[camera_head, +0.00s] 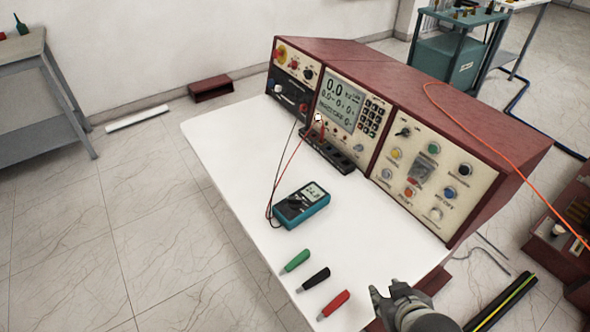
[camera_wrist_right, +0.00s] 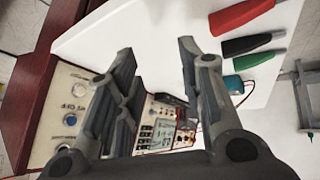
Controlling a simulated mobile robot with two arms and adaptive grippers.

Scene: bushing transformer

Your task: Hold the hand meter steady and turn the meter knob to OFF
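The hand meter (camera_head: 301,205) is a teal-cased multimeter lying on the white table, with a lit display and a dark round knob (camera_head: 295,203). Red and black leads run from it up to the console. The knob's setting is too small to read. My right gripper (camera_head: 388,293) is at the front right edge of the table, well apart from the meter. In the right wrist view its two fingers (camera_wrist_right: 155,75) are spread with nothing between them. A teal edge of the meter (camera_wrist_right: 233,84) shows there, partly hidden behind a finger. My left gripper is not in view.
Green (camera_head: 296,260), black (camera_head: 314,278) and red (camera_head: 334,304) handled probes lie on the table between meter and right gripper. A large red console (camera_head: 440,160) lines the table's back. The white table (camera_head: 225,165) is clear left of the meter. An orange cable (camera_head: 480,140) crosses the console.

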